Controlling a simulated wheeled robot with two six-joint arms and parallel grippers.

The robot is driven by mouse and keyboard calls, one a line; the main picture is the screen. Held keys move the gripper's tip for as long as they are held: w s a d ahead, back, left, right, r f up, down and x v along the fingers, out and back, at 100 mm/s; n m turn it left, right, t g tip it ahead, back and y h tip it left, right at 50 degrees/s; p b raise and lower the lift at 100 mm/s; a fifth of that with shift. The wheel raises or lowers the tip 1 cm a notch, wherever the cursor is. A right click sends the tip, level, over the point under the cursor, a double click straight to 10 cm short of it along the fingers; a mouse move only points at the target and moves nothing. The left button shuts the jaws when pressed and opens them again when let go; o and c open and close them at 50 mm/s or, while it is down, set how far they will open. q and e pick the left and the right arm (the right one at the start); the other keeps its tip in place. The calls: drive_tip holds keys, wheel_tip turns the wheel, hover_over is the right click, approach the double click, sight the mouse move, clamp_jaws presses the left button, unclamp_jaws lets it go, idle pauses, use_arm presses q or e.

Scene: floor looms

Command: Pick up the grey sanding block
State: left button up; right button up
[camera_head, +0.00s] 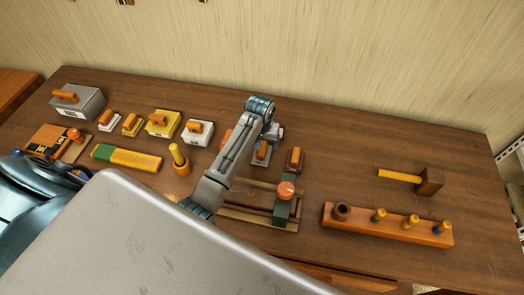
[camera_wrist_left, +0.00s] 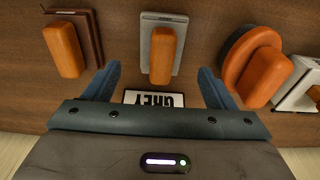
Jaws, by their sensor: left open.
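The grey sanding block (camera_head: 260,159) with an orange handle lies on the brown table in the middle of the head view, partly hidden by my left arm. In the left wrist view the grey block (camera_wrist_left: 147,50) is centred ahead of my left gripper (camera_wrist_left: 159,78), near a label reading "GREY". My right gripper is not in view.
A brown block with an orange handle (camera_wrist_left: 62,48) and a round orange-handled piece (camera_wrist_left: 252,58) flank the grey block closely. Several handled blocks, including a yellow one (camera_head: 162,125), stand left. A mallet (camera_head: 430,181) and peg rack (camera_head: 385,230) are right.

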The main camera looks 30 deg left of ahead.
sight(262, 150)
use_arm(q)
drive_tip(key=shift+w+f+p, duration=0.15)
drive_tip(key=shift+f+p, duration=0.3)
drive_tip(key=shift+f, duration=0.2)
wheel_tip(262, 150, down, 3)
drive_tip(key=shift+a+f+p, duration=0.15)
drive_tip(key=shift+p, duration=0.65)
drive_tip(key=shift+w+f, duration=0.15)
drive_tip(key=shift+f, duration=0.45)
drive_tip(key=c, duration=1)
drive_tip(key=shift+r, duration=0.15)
wheel_tip(262, 150, up, 8)
drive_tip(key=b, duration=0.3)
drive_tip(key=shift+r, duration=0.9)
